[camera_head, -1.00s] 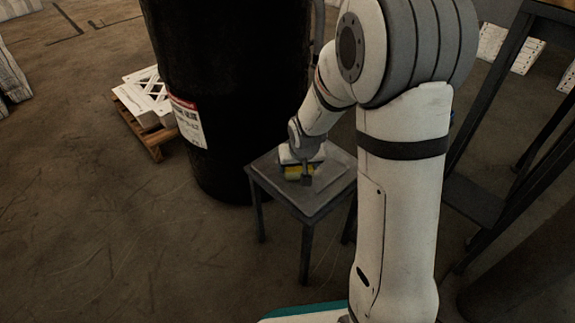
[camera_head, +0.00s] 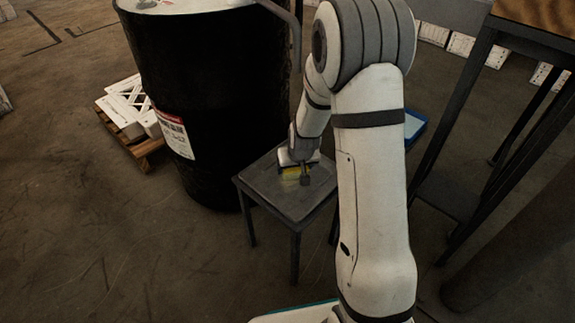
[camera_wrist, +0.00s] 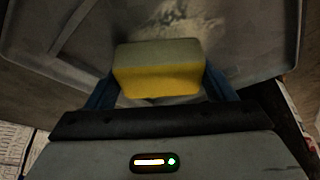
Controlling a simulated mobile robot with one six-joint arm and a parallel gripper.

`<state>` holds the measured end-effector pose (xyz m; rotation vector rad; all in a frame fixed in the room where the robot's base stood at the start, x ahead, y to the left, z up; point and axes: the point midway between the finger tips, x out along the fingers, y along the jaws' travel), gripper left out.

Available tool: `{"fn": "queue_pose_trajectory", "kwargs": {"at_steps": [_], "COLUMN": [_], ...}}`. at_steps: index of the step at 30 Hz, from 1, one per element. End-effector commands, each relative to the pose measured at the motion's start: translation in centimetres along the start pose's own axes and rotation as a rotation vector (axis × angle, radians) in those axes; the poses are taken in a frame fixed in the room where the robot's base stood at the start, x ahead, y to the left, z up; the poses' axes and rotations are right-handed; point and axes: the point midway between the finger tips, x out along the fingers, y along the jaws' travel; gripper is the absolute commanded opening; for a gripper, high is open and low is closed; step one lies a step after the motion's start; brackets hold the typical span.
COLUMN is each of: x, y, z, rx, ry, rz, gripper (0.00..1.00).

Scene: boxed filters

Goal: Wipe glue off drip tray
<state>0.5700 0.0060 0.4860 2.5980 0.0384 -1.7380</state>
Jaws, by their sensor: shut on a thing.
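The drip tray (camera_head: 262,190) is a flat grey tray on top of a small dark table. It also shows in the wrist view (camera_wrist: 255,30), with a pale smeared patch (camera_wrist: 180,15) on its surface near the top middle. My gripper (camera_head: 296,172) is over the tray and shut on a yellow sponge (camera_head: 290,178) with a greyish upper side. In the wrist view the sponge (camera_wrist: 160,80) sits between the blue fingers of my gripper (camera_wrist: 158,92). The sponge is at the tray surface; I cannot tell whether it touches.
A large black drum (camera_head: 205,90) with a white and red label stands behind and left of the small table (camera_head: 295,255). A pallet with white boxes (camera_head: 128,105) is farther left. A tall dark-legged table (camera_head: 450,130) stands at the right. Floor at left is clear.

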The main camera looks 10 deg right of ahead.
Motion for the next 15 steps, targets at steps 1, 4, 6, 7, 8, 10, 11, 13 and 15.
{"fn": "queue_pose_trajectory", "kwargs": {"at_steps": [1,4,6,7,8,10,11,13,15], "x": [-0.4,-0.2,0.3,0.4,0.5,0.6,0.7,0.8,0.9], "y": [0.3,0.8,1.3,1.5,1.7,2.0,2.2,2.3,2.4], "z": [-0.3,-0.6,-0.8,-0.9,-1.0,-1.2,-1.3,-1.4,-1.3], "rx": [0.003,0.004,0.006,0.006,0.004,0.004,0.003,0.002,0.001], "ry": [-0.001,-0.002,0.001,0.000,0.000,0.000,0.000,0.001,0.002], "rz": [0.001,0.002,0.002,0.002,0.002,0.002,0.001,0.001,0.001], "gripper": [0.51,0.51,0.51,0.51,0.51,0.51,0.51,0.51,0.51]}}
